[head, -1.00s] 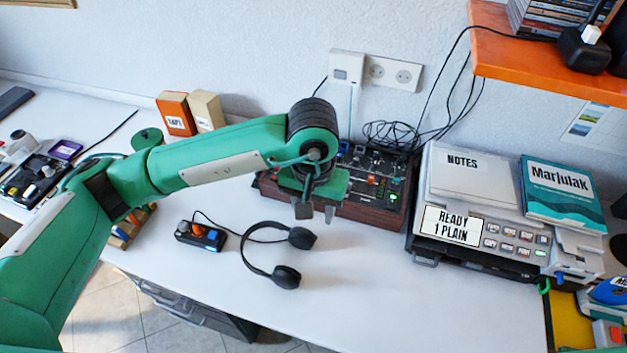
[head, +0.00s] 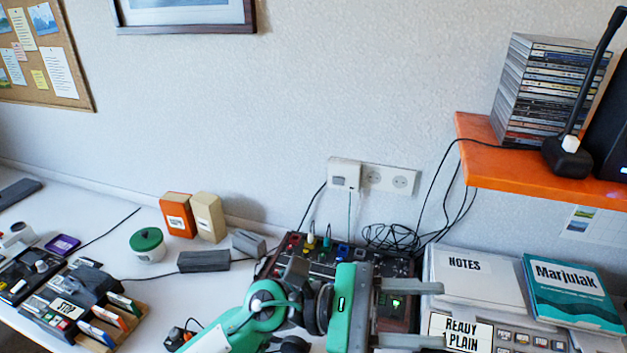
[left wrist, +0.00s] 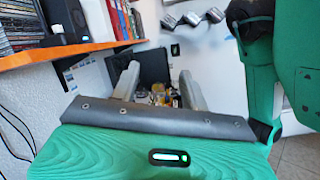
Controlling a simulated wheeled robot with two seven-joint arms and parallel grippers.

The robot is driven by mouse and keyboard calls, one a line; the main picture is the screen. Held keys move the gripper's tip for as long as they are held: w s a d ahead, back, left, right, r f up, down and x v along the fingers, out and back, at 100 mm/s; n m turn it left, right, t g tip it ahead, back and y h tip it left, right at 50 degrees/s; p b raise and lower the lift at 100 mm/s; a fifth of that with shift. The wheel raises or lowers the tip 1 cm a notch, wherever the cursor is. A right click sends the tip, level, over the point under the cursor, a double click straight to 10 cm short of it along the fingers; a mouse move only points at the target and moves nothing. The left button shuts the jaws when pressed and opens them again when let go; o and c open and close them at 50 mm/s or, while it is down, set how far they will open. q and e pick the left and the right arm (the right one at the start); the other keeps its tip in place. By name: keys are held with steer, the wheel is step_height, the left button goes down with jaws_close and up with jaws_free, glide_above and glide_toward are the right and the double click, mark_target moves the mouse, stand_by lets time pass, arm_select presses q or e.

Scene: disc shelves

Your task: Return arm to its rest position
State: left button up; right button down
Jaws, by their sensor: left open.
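My left arm (head: 238,322) is green and comes in along the bottom of the head view. In the left wrist view the fingers of the left gripper (left wrist: 158,84) also stand apart and empty. The gripper hides part of the console. My right gripper is not in view.
An orange shelf (head: 480,165) with CD cases (head: 548,92) hangs above. Small boxes (head: 178,215), a green-lidded pot (head: 148,246) and a cartridge rack (head: 130,318) are at left.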

arm_select(q)
steer(key=w+a+n+t+y, duration=0.2)
steer(key=w+a+n+t, duration=0.5)
steer(key=n+t, duration=0.75)
steer(key=w+a+n+t+y, duration=0.3)
steer(key=w+a+n+t, duration=0.35)
steer(key=n+t, duration=0.75)
steer(key=a+f+n+g+y, duration=0.4)
steer(key=a+f+n+y, duration=0.35)
steer(key=f+n, duration=0.3)
steer(key=a+f+n+g+y, duration=0.4)
steer(key=a+f+n+y, duration=0.4)
steer(key=n, duration=0.4)
steer(key=s+a+f+n+g, duration=0.35)
steer(key=s+f+g, duration=0.25)
steer(key=s+f, duration=0.35)
steer(key=s+a+f+n+g, duration=0.3)
steer(key=s+f+n+g, duration=0.2)
steer(key=s+f, duration=0.45)
step_height(320, 180, down, 29)
steer(key=s+g, duration=0.2)
steer(key=s+a+f, duration=0.3)
steer(key=s+f, duration=1.6)
steer(key=shift+f+g, duration=0.3)
steer(key=shift+g, duration=0.05)
